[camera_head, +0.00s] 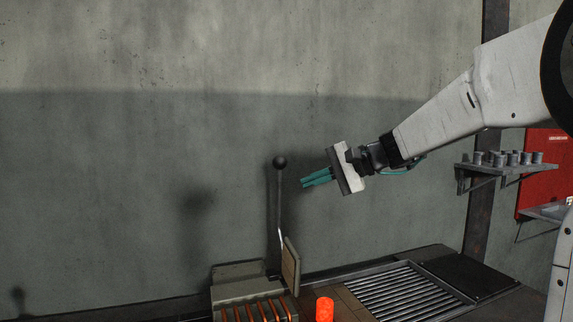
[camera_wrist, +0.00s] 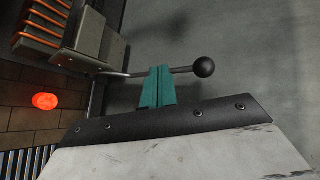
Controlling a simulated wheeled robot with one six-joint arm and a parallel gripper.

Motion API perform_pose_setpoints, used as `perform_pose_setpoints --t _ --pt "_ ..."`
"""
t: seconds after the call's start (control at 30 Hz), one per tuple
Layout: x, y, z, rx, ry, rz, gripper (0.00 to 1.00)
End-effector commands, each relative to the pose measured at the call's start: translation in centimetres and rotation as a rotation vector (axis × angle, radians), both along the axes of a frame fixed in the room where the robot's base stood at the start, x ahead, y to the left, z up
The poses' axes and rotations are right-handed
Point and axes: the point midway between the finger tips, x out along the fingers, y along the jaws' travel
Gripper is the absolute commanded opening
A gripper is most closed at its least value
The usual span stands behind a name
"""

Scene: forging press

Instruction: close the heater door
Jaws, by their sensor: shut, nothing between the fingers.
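The heater (camera_head: 240,292) sits at the bottom of the head view, with glowing orange bars inside. Its door (camera_head: 291,266) is a pale panel standing up at the heater's right side, so the heater is open. A long lever with a black ball knob (camera_head: 280,162) rises beside the door. My gripper (camera_head: 303,182) has teal fingers, is shut and empty, and is to the right of the lever, below knob height. In the wrist view the lever's knob (camera_wrist: 204,67) is right of the fingertips (camera_wrist: 160,69), and the rod passes close by them; contact cannot be told.
A glowing orange billet (camera_head: 324,309) stands on the brick surface right of the heater. Beyond it are a roller grate (camera_head: 400,292) and a dark plate (camera_head: 468,278). A wall shelf (camera_head: 500,165) holds several grey pieces. A grey wall is behind; the space above the bench is free.

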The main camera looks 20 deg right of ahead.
Motion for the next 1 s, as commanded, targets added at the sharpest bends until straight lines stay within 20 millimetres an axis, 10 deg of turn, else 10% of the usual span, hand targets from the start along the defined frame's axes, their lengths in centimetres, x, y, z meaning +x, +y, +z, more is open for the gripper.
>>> perform_pose_setpoints --t 0.1,0.33,0.87,1.0 --pt "4.2 -3.7 1.7 0.125 -0.054 -0.091 0.0" --pt "7.4 -6.7 3.1 0.225 -0.107 -0.164 0.0" --pt "14.2 -0.1 1.5 0.227 -0.107 -0.161 0.0" --pt "12.5 0.9 2.0 0.226 -0.11 -0.165 0.0"
